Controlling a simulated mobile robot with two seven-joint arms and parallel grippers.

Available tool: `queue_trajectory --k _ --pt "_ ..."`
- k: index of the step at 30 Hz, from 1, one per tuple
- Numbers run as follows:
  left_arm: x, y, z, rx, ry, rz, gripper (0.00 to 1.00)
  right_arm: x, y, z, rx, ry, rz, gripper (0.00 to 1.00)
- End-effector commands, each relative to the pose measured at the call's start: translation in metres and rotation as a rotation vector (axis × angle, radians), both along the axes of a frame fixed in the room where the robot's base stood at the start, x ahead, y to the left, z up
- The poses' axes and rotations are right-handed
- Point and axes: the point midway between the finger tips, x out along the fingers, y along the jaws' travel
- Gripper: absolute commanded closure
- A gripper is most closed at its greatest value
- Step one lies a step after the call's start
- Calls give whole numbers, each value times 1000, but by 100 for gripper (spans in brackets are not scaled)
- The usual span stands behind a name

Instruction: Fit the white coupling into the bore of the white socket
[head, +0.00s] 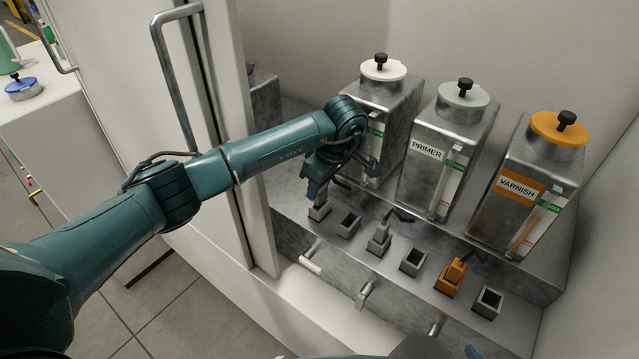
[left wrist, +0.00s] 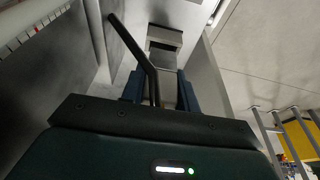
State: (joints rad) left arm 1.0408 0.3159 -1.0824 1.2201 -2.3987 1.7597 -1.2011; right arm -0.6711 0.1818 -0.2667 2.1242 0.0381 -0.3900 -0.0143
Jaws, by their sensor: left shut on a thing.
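My left gripper (head: 317,195) points down at the left end of the row of sockets. It is shut on the white coupling, which is mostly hidden by the fingers in the head view. In the left wrist view the coupling (left wrist: 164,60) shows pale between the blue fingers (left wrist: 160,90), with a dark bent hose beside it.
An empty square socket (head: 348,226) is just right of the gripper. A grey coupling (head: 379,240) and an orange coupling (head: 453,274) stand farther right, with empty sockets between and beyond. White-lidded, primer (head: 428,150) and varnish (head: 520,187) tanks stand behind. A cabinet door (head: 225,110) is close at left.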

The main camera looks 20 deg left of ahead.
Motion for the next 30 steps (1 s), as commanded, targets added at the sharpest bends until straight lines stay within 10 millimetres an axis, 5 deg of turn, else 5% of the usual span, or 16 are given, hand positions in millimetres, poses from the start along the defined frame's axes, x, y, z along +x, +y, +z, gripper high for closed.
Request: queue_trajectory --k 30 --pt "0 2 -25 1 1 6 99 0 0 -20 -2 -2 3 0"
